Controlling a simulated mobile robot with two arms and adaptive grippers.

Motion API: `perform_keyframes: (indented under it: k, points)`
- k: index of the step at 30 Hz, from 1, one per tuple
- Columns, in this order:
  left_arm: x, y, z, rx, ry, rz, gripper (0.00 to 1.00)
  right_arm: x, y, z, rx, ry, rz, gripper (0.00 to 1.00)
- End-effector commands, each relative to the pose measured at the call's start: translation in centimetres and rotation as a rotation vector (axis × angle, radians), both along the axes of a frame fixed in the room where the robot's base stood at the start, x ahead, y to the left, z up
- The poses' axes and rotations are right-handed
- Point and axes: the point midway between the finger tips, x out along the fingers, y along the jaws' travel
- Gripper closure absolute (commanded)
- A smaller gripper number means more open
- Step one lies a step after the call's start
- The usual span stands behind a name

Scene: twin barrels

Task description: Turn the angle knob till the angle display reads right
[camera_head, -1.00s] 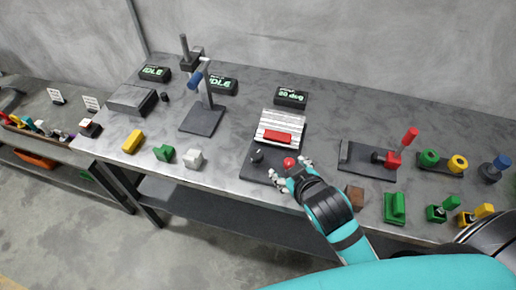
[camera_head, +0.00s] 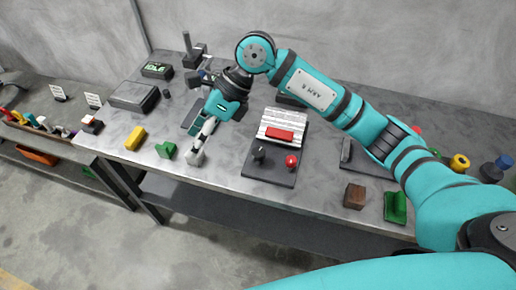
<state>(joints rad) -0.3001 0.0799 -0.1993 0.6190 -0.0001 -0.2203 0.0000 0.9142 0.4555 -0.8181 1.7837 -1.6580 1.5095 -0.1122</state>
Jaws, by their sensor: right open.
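A black knob (camera_head: 259,153) stands at the front left of a dark base plate (camera_head: 268,174) on the bench. A red ball-shaped knob or button (camera_head: 292,161) stands at its front right. I cannot tell for sure which is the angle knob. Behind them are a ribbed white block and a red bar (camera_head: 279,134). The display (camera_head: 288,101) behind this device is mostly hidden by my arm, so its reading cannot be read. My left gripper is out of view.
A green block (camera_head: 166,150) and a yellow block (camera_head: 134,138) lie left of my right gripper. A display reading IDLE (camera_head: 156,70) and a grey box (camera_head: 134,96) stand further left. A brown block (camera_head: 354,196) and a green bracket (camera_head: 396,207) lie at the front right.

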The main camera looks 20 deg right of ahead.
Motion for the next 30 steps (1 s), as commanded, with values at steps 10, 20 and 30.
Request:
perform_keyframes:
  k: [10, 20, 30]
  points:
    - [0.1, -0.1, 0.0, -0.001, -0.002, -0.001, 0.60, 5.2, -14.5, 0.8, -0.680, -0.084, -0.074, 0.37]
    - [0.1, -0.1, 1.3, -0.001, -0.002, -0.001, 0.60, 5.0, -14.8, -3.7, -0.691, -0.077, -0.076, 0.37]
    - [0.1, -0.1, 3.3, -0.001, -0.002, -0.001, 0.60, 5.0, -14.6, -11.2, -0.689, -0.078, -0.073, 0.37]
